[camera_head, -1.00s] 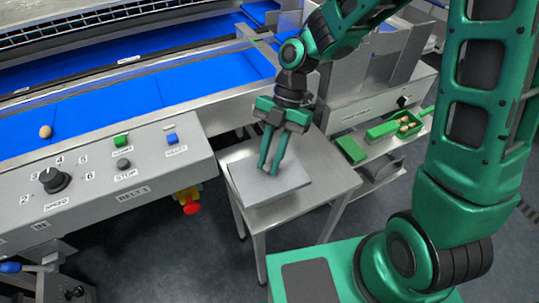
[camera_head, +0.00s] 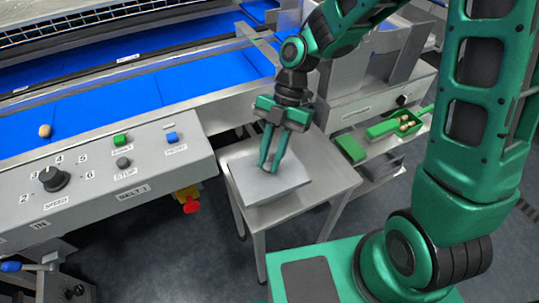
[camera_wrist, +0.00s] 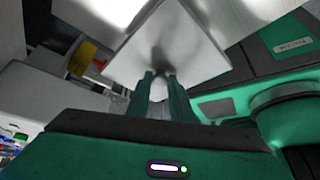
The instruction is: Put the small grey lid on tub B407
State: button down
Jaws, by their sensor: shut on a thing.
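A grey square lid (camera_head: 285,183) is over the small steel table in the head view, its near edge slightly tilted. My gripper (camera_head: 270,166) points down at its middle, with its green fingers close together. In the wrist view the lid's pale square face (camera_wrist: 190,58) fills the space beyond the fingers (camera_wrist: 161,85), which are shut on a small piece at its middle, seemingly a knob. How far the lid is above the table is hard to tell. No tub marked B407 can be made out.
The steel table (camera_head: 335,183) has bare room right of the lid. A green scoop (camera_head: 395,128) with dates and a green block (camera_head: 350,148) lie on a shelf at right.

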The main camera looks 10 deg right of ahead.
jog(key=shift+f, duration=0.6)
dwell(1.0)
jog(key=c, duration=1.1)
grip_release()
jog(key=shift+r, duration=3.5)
